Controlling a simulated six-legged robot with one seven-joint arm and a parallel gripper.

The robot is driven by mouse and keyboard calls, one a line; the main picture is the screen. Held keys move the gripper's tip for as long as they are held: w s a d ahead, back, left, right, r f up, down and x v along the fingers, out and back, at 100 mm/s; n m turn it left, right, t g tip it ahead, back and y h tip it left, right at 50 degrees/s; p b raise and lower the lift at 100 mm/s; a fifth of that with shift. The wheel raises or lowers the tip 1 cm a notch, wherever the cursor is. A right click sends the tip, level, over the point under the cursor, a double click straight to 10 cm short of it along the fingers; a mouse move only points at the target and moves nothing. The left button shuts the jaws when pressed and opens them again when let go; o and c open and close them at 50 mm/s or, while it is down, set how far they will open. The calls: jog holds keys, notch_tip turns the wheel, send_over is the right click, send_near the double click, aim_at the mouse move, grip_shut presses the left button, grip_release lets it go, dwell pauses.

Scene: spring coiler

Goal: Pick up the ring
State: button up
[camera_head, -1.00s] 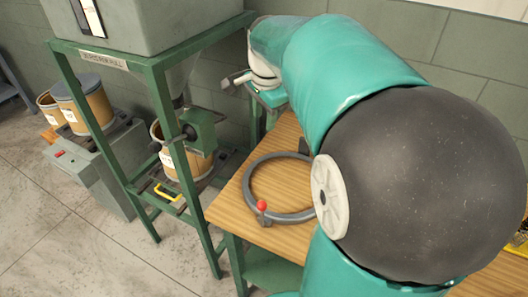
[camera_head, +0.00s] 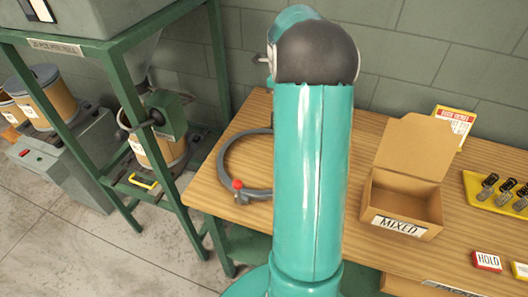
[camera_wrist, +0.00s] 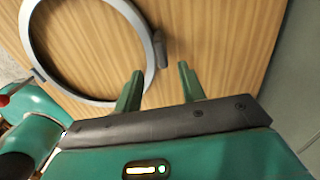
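The ring (camera_head: 228,176) is a grey hoop lying on the wooden table, left of my arm in the head view. A red knob (camera_head: 237,184) sits at its near edge. My teal arm hides its right side. In the wrist view the ring (camera_wrist: 148,52) fills the upper left, with a small grey tab (camera_wrist: 160,48) on its right side. My gripper (camera_wrist: 158,84) is open and empty, its two green fingers apart. The fingertips appear just below and right of the ring's rim, near the tab. I cannot tell the height above the table.
An open cardboard box marked MIXED (camera_head: 402,204) stands right of my arm. A yellow tray (camera_head: 490,194) with several springs is farther right. A HOLD block (camera_head: 487,261) lies near the front edge. A green frame (camera_head: 130,85) stands left of the table (camera_head: 372,140).

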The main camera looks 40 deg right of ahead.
jog(key=f, duration=0.7)
jog(key=shift+w+f, duration=0.25)
grip_shut()
